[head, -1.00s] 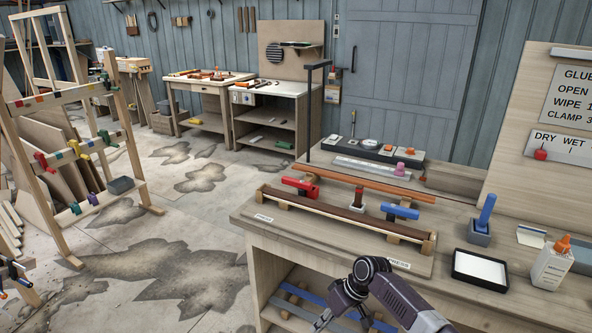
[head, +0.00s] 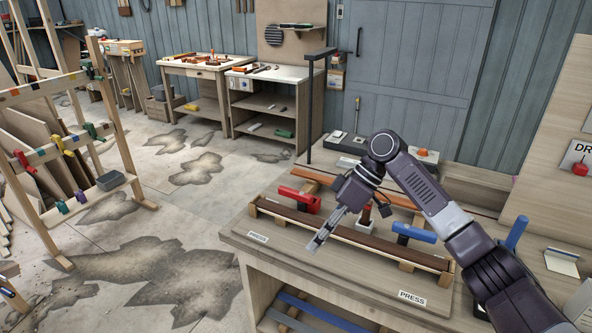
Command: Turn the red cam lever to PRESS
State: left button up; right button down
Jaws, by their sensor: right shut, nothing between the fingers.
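The red cam lever (head: 300,199) lies at the left part of the wooden jig on the bench, its handle pointing left. A PRESS label (head: 258,237) is on the front edge of the jig board, below and left of the lever. My right gripper (head: 317,243) is shut and empty. A blue lever (head: 413,232) is at the jig's right part, near a second PRESS label (head: 412,298). My left gripper is out of view.
A small red-topped block (head: 366,214) stands mid-jig, partly behind my arm. A black post (head: 309,110) rises at the bench's back left. A blue-handled tool (head: 517,232) stands at the right.

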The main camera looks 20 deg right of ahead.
aim_at(302, 197)
jog(key=i+l, duration=0.25)
jog(key=i, duration=0.2)
jog(key=i+l, duration=0.2)
jog(key=i, duration=0.2)
jog(key=i+l, duration=0.25)
jog(key=i, duration=0.2)
